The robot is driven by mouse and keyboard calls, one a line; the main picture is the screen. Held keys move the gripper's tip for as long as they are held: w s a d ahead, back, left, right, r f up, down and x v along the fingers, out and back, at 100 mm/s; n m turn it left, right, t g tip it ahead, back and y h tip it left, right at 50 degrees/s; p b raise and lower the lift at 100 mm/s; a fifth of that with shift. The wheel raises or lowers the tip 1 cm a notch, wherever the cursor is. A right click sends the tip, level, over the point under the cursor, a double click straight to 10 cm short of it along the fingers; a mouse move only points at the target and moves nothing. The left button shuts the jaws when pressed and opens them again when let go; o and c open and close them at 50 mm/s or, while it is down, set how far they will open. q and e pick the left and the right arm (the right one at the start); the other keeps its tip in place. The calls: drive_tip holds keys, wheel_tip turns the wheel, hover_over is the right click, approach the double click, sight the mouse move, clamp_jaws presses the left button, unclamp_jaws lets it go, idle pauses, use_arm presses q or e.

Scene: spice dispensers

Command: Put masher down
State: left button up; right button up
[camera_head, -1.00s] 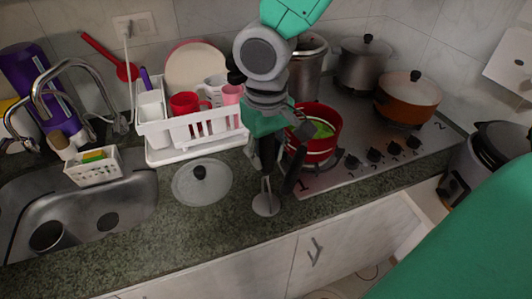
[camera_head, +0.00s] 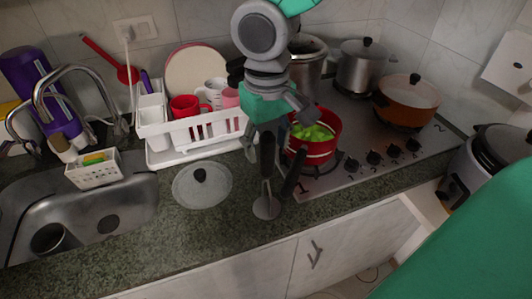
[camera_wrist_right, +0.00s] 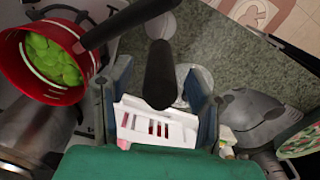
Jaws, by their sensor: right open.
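My right gripper (camera_head: 272,128) is open above the handle end. In the right wrist view, the masher's handle (camera_wrist_right: 160,75) shows between the spread fingers of the right gripper (camera_wrist_right: 160,98), with a gap on each side. The masher's metal head (camera_wrist_right: 160,24) is beyond it, partly behind the pot handle. My left gripper is not in view.
A red pot (camera_head: 318,150) with green pieces stands on the stove (camera_head: 350,179), its dark handle close beside the masher. A glass lid (camera_head: 202,185) lies left of the masher. A white dish rack (camera_head: 190,150) stands behind it. The front left counter is clear.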

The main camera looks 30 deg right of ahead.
wheel_tip(320, 180, up, 9)
drive_tip(key=shift+f+p, duration=0.2)
drive_tip(key=shift+p, duration=0.1)
idle(0.5)
